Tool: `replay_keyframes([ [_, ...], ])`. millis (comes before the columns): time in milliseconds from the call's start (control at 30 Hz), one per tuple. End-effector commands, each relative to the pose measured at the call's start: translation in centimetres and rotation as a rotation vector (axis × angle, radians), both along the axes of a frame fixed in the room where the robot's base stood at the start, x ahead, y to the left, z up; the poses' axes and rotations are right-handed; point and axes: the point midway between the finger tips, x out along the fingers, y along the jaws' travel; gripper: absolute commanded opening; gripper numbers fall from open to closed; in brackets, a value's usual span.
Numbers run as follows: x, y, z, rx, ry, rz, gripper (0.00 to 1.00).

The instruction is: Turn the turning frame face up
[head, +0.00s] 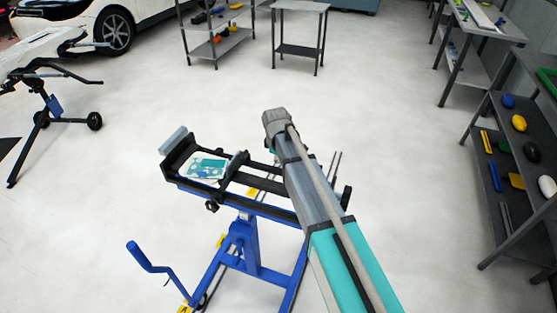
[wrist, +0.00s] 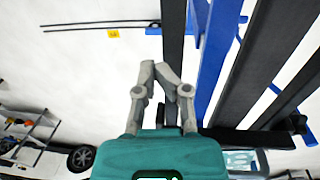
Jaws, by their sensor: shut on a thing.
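The turning frame (head: 262,208) stands in the middle of the head view. It has black rails and cross bars on a blue stand with a blue crank handle (head: 150,262) at lower left. A teal and white sheet or label (head: 205,169) shows at its left end. My arm crosses in front of its right part and hides my gripper there. In the wrist view my gripper (wrist: 159,68) has its two grey fingers nearly together at a black bar of the turning frame (wrist: 173,30), shut on it. The exact contact is partly hidden. I cannot tell which side is its face.
A dark wheeled stand (head: 45,105) is at left, near a white car (head: 140,14). A shelf (head: 217,45) and a small table (head: 300,48) stand at the back. A shelf with coloured items (head: 520,150) lines the right. The floor around the frame is mostly clear.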

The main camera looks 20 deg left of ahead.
Motion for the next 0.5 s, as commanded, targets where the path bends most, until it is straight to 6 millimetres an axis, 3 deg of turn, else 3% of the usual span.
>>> replay_keyframes([
  [500,-0.1,0.0,4.8,0.0,0.001,0.0,0.0],
])
